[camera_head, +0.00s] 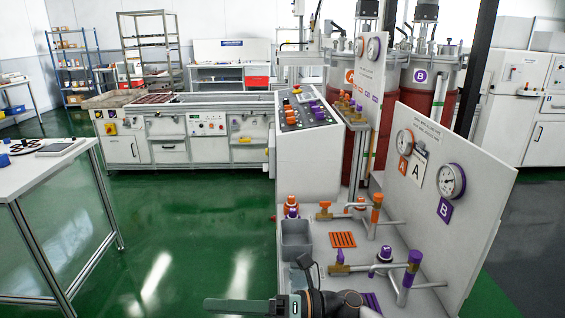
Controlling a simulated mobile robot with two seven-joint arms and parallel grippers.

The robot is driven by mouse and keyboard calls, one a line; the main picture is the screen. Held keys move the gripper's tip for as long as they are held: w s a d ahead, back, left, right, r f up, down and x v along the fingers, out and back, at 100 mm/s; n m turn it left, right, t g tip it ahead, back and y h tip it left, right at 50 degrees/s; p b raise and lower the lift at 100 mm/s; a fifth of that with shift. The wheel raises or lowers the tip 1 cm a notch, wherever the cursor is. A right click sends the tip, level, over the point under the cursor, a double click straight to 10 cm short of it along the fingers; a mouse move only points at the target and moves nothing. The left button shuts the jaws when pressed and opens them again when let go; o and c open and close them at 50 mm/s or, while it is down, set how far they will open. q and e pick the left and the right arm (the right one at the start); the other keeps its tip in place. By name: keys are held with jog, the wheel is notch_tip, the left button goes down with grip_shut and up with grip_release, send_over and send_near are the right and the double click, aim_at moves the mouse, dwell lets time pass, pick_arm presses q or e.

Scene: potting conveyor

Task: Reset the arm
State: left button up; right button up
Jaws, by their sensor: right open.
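My right gripper (302,283) is at the bottom middle of the head view, low over the near end of the white bench (405,307). Its jaws are open. I see nothing held in it, though the picture cuts off part of it and the arm. It is just in front of a grey bin (296,240); whether it touches the bin or bench I cannot tell. My left gripper is not in view.
A white panel (470,150) with gauges A (404,142) and B (452,181) stands at the right. Pipes with an orange valve (376,199) and a purple valve (413,262) are close right of my gripper. A glass-sided table (60,170) stands left; green floor between is clear.

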jog(key=w+d+f+m+t+h+p, duration=0.15)
jog(key=d+f+m+t+h, duration=0.5)
jog(key=m, duration=0.85)
jog(key=w+d+f+m+t+h+p, duration=0.15)
jog(key=d+f+m+t+h, duration=0.25)
jog(key=d+m+t, duration=0.65)
jog(key=s+d+f+m+g+h+p, duration=0.1)
jog(key=s+d+f+m+g+h, duration=0.2)
jog(key=s+f+m, duration=0.5)
jog(key=s+d+f+m+g+h+p, duration=0.1)
jog(key=s+d+f+m+g+h, duration=0.2)
jog(key=s+d+f+m, duration=0.3)
jog(key=s+f+m, duration=0.2)
jog(key=s, duration=0.1)
jog(key=shift+s+d+f+h, duration=0.2)
jog(key=shift+s+f+h, duration=0.05)
jog(key=shift+h, duration=0.1)
